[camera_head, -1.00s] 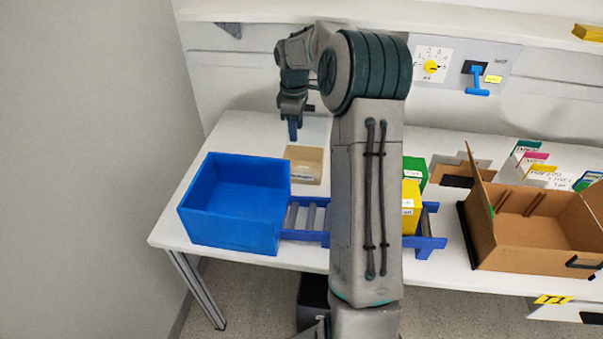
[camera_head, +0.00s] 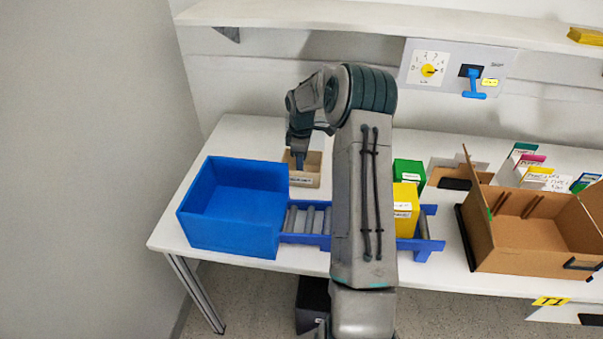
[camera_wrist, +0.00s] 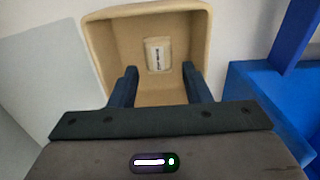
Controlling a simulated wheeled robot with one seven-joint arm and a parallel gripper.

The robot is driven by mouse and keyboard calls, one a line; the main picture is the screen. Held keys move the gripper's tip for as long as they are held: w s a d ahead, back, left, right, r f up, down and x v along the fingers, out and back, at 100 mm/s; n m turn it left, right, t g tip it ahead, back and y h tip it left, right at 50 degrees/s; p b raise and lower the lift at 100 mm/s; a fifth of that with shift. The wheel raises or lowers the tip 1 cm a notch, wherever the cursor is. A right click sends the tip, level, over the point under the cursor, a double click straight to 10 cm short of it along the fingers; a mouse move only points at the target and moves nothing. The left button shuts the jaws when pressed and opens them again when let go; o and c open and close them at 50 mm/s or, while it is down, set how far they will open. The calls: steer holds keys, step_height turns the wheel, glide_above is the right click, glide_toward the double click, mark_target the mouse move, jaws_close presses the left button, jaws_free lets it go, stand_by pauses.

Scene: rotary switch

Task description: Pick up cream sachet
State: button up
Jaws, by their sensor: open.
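The cream sachet (camera_wrist: 158,55) is a small off-white packet with dark print. In the wrist view it lies inside a tan open box (camera_wrist: 105,55), near the box's far wall. My gripper (camera_wrist: 158,78) is open, its two dark fingers reaching over the box opening with the sachet ahead between them, not gripped. In the head view my gripper (camera_head: 299,165) is lowered at the tan box (camera_head: 311,180), and the sachet cannot be made out there.
A large blue bin (camera_head: 232,235) stands left of the tan box. A blue roller conveyor (camera_head: 308,239) runs in front. Yellow (camera_head: 405,205) and green (camera_head: 409,172) boxes and an open cardboard box (camera_head: 520,245) are to the right.

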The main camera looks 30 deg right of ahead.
step_height(320, 180, down, 4)
steer(key=shift+f+p, duration=0.1)
steer(key=shift+p, duration=0.25)
steer(key=c, duration=0.7)
steer(key=shift+w+r, duration=0.1)
steer(key=shift+r, duration=0.1)
steer(key=shift+c, duration=0.2)
